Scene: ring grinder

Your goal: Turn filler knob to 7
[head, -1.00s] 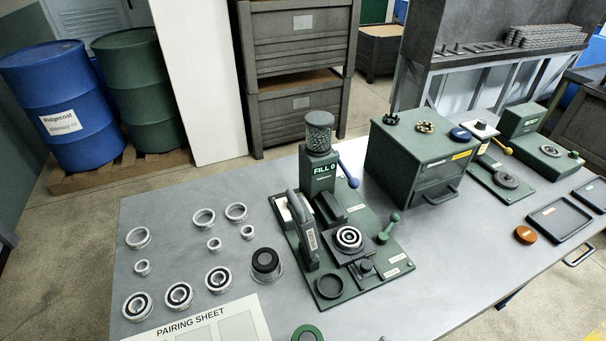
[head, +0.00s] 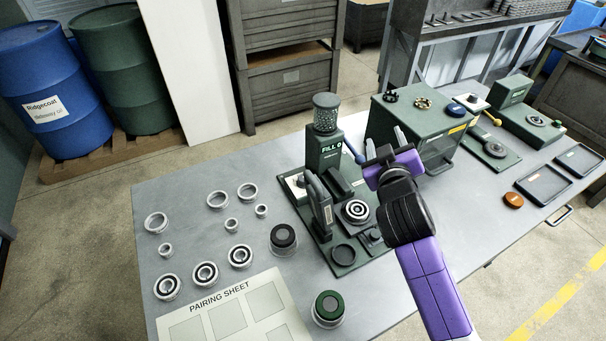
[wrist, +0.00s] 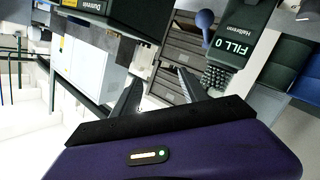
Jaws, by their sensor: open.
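The green filler (head: 325,150) stands at the back of a green base plate and its label reads "FILL 0". A clear jar of small balls (head: 325,113) sits on top. A small dark knob on a white plate (head: 298,183) shows at its left foot, too small to read. A blue-ended lever (head: 354,152) sticks out on its right. My gripper (head: 385,143) is open and empty, right of the filler and apart from it. In the wrist view the filler label (wrist: 228,42) and blue lever end (wrist: 205,18) lie beyond my open fingers (wrist: 160,77).
A green cabinet (head: 390,105) stands behind my gripper on the right. A black handle (head: 320,205) and a ring on a fixture (head: 355,212) stand in front of the filler. Loose rings (head: 217,201) and a pairing sheet (head: 240,310) cover the left of the table.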

